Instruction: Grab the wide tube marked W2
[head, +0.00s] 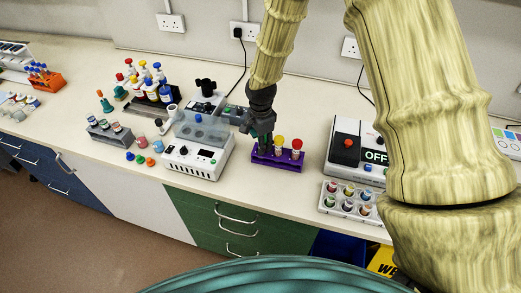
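A purple rack (291,165) stands near the front of the bench, right of the centre white machine. In it stand a tube with a yellow cap (279,140) and a tube with a red cap (297,144). No W2 mark is legible on any tube, so I cannot tell which one it is. My gripper (263,143) points down at the left end of this rack, left of the yellow-capped tube. Its dark fingers hide that end, and I cannot tell whether they are open or hold something.
Left of the rack is a white machine with a clear lid (194,157). On the right stand an instrument marked OFF (376,155) and a tray of several small vials (348,207). Several bottles (151,86) stand at the back left. The bench's front edge is close to the rack.

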